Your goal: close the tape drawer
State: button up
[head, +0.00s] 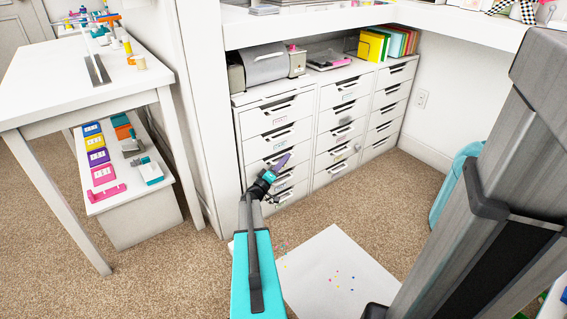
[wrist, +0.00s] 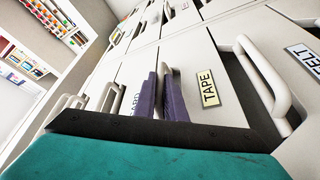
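The tape drawer (wrist: 192,60), marked by a yellow TAPE label (wrist: 208,87), fills the middle of the wrist view. A dark gap on the label's right side suggests that its front stands out from the FELT drawer. My gripper (wrist: 160,74) has two purple fingers side by side in front of the tape drawer, left of the label, with a narrow gap between them. In the head view, my gripper (head: 281,161) is at the lower left drawer column.
The FELT drawer's handle (wrist: 266,75) is right of the tape drawer, and another handle (wrist: 110,97) is left. The white drawer unit (head: 316,124) has three columns. A table (head: 75,85) stands at left, a white sheet (head: 335,272) lies on the carpet, and a teal bin (head: 452,185) stands right.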

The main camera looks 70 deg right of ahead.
jog(key=shift+o, duration=0.4)
jog(key=shift+a, duration=0.15)
jog(key=p+v, duration=0.4)
jog(key=v, duration=0.9)
jog(key=shift+a+f, duration=0.2)
jog(key=shift+a, duration=0.1)
jog(key=shift+s, duration=0.1)
